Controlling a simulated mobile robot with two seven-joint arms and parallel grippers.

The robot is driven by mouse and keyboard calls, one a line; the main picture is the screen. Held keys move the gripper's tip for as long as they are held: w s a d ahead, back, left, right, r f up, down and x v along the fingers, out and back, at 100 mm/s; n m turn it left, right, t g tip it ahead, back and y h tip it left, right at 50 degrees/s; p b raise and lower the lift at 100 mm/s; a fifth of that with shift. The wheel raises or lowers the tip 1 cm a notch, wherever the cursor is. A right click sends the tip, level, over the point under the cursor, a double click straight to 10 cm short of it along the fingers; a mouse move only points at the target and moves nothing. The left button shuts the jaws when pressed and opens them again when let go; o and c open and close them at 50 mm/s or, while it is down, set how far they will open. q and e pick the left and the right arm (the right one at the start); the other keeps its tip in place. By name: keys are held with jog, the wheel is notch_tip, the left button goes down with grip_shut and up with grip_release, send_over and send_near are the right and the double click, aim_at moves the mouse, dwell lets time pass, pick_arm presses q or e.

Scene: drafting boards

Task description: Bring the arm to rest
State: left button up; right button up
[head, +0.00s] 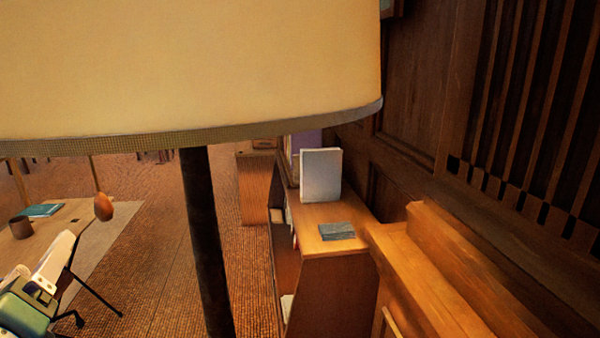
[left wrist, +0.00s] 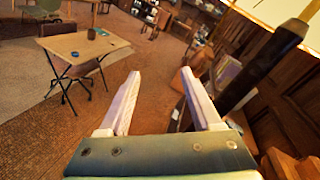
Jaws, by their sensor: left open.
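My left gripper (head: 48,258) shows at the lower left edge of the head view, with pale fingers on a green body. In the left wrist view its two fingers (left wrist: 160,74) stand well apart with nothing between them. The gripper is open and empty, held in the air above the brown floor. No object touches it. My right gripper is in neither view.
A large cream lampshade (head: 190,65) on a dark pole (head: 205,240) fills the upper head view. A wooden cabinet (head: 330,270) bears a white upright panel (head: 321,175) and a grey book (head: 337,231). A table (left wrist: 82,45) stands beyond my gripper, with open floor (left wrist: 45,140) around.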

pick_arm(q)
jog(key=s+a+f+n+g, duration=0.2)
jog(key=s+f+n+g, duration=0.3)
jog(key=n, duration=0.6)
jog(key=s+d+f+n+g+h, duration=0.2)
jog(key=s+d+n+g+h, duration=0.15)
jog(key=s+d+n, duration=0.2)
jog(key=s+d+f+n+g+h, duration=0.2)
jog(key=s+d+n+h, duration=0.25)
jog(key=s+d, duration=0.2)
notch_tip(320, 180, up, 24)
jog(key=s+d+n+p, duration=0.1)
jog(key=s+p, duration=0.1)
jog(key=p, duration=2.1)
jog(key=shift+s+d+f+g+h, duration=0.15)
jog(key=shift+d+f+g+h, duration=0.1)
jog(key=shift+g+h, duration=0.1)
